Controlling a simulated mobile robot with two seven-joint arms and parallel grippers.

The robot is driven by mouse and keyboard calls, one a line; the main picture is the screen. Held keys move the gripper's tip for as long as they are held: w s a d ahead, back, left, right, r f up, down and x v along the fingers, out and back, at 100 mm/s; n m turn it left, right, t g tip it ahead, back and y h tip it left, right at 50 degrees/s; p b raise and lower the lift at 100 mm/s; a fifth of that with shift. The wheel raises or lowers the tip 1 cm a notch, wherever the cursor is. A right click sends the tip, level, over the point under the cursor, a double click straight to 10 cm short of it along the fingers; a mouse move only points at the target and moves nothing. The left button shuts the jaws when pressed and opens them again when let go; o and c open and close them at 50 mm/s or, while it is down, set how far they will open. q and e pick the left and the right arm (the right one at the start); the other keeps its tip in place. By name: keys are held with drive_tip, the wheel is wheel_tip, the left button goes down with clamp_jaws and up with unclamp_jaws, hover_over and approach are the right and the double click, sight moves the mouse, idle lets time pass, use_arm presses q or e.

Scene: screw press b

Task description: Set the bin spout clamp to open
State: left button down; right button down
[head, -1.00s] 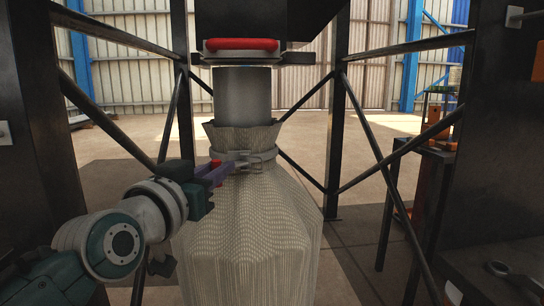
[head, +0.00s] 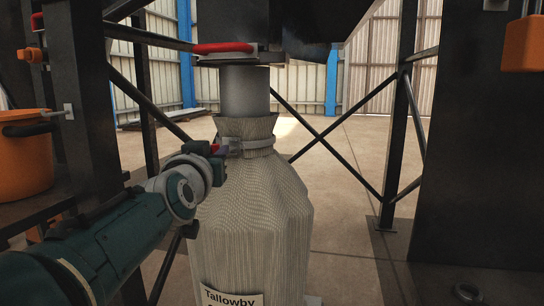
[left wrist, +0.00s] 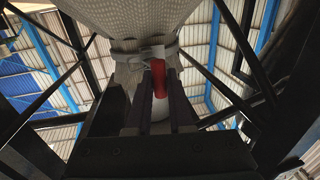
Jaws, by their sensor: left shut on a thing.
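The bin spout clamp (head: 258,143) is a pale metal band around the gathered neck of a woven bag (head: 255,205), below a grey spout (head: 245,92). Its red lever shows only as a small bit beside my left gripper (head: 219,152) in the head view. In the left wrist view the band (left wrist: 128,55) crosses the bag neck and the red lever (left wrist: 158,76) lies between the fingers of my left gripper (left wrist: 160,105). That gripper is shut on the red lever, at the left of the bag neck. The lever's far end is partly hidden. My right gripper is out of view.
A separate red handle (head: 224,48) sits above the spout. Dark frame posts and crossed braces (head: 340,140) stand around the bag. An orange pot (head: 25,160) is on a bench at the left. A dark panel (head: 485,150) fills the right. Open floor lies behind.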

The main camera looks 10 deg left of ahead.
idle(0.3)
use_arm(q)
drive_tip(key=c, duration=1.3)
unclamp_jaws()
drive_tip(key=o, duration=0.5)
drive_tip(key=s+d+p, duration=0.2)
drive_tip(key=s+p, duration=0.4)
drive_tip(key=s, duration=0.3)
drive_tip(key=shift+s, duration=0.35)
